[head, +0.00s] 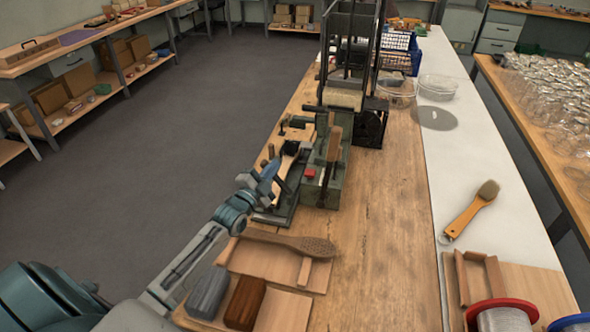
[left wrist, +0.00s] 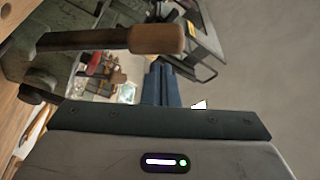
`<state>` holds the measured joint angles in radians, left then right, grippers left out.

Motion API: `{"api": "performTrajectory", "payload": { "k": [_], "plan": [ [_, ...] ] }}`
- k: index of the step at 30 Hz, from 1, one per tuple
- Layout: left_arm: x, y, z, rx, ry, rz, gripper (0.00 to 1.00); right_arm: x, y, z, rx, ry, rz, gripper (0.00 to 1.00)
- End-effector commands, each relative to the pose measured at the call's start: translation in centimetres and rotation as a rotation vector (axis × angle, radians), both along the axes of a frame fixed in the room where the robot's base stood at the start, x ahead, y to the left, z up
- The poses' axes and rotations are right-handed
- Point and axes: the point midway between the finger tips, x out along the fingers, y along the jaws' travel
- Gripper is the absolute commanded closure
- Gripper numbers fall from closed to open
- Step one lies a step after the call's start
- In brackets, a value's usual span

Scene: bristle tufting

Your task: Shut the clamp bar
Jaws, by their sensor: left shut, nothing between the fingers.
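The green tufting machine (head: 322,190) stands at the left edge of the wooden bench. A brown wooden handle (head: 334,143) rises from it, and a pale wooden piece (head: 287,165) lies in its left part. I cannot tell for certain which part is the clamp bar. My left gripper (head: 270,176) is shut and empty, just left of the machine's left part. In the left wrist view its blue fingers (left wrist: 163,86) are together, and a wooden handle (left wrist: 157,40) on a dark bar (left wrist: 82,41) shows beyond them, apart from the fingertips. My right gripper is not in view.
Another brush (head: 470,209) lies farther right.

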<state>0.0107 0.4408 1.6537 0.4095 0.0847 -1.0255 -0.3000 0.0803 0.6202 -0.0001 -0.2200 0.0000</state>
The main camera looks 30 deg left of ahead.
Motion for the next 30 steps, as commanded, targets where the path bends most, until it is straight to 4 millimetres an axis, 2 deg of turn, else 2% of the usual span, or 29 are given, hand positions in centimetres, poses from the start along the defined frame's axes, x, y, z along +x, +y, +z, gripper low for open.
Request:
{"api": "performTrajectory", "payload": {
  "k": [3, 10, 18, 30],
  "plan": [
    [-0.3, 1.2, -0.4, -0.097, -0.022, 0.002, 1.00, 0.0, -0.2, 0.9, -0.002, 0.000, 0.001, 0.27],
    [-0.7, 2.7, -1.6, -0.233, -0.058, 0.001, 1.00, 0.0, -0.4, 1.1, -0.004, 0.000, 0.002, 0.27],
    [-1.0, 3.6, -2.5, -0.250, -0.063, 0.000, 1.00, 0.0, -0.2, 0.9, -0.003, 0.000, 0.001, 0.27],
    [-1.0, 3.9, -2.6, -0.248, -0.064, 0.000, 1.00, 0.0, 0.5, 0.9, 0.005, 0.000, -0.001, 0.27]
  ]
}}
